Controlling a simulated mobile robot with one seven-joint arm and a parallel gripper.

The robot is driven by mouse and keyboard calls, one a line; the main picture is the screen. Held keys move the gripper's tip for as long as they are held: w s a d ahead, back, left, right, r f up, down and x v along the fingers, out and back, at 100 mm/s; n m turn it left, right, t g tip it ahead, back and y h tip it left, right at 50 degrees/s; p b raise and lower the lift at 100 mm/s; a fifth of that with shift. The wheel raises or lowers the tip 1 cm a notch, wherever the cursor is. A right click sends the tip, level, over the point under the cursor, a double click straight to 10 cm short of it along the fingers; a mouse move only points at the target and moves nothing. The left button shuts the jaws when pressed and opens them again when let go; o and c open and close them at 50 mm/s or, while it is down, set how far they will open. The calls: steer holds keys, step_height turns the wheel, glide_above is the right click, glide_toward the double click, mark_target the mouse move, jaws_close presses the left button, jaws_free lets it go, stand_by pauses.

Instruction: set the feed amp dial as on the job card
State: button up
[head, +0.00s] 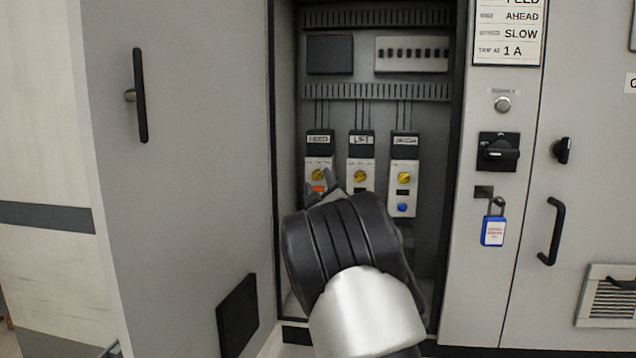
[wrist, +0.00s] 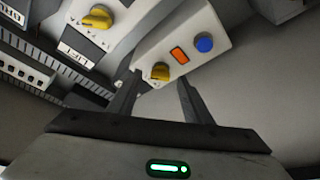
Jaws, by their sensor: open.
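The job card (head: 508,35) at the upper right reads AHEAD, SLOW and TRIP AT 1 A; its cut-off top line seems to read FEED. The feed module (head: 319,163) is the leftmost of three in the open cabinet. Its yellow amp dial (head: 318,175) shows above an orange window. In the wrist view the dial (wrist: 160,71) lies between and just beyond my fingertips, with the orange window and a blue button beside it. My gripper (head: 320,184) is open and empty, in front of the module. The dial's scale is unreadable.
The lift module (head: 360,170) stands close beside, with its own yellow dial (wrist: 96,17). A third module (head: 403,185) is further right. A black rotary switch (head: 498,152) and a blue padlock (head: 493,231) are on the right panel. The open cabinet door (head: 180,200) stands at left.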

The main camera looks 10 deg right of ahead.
steer(key=shift+x, duration=0.85)
steer(key=shift+c, duration=0.4)
steer(key=c, duration=1)
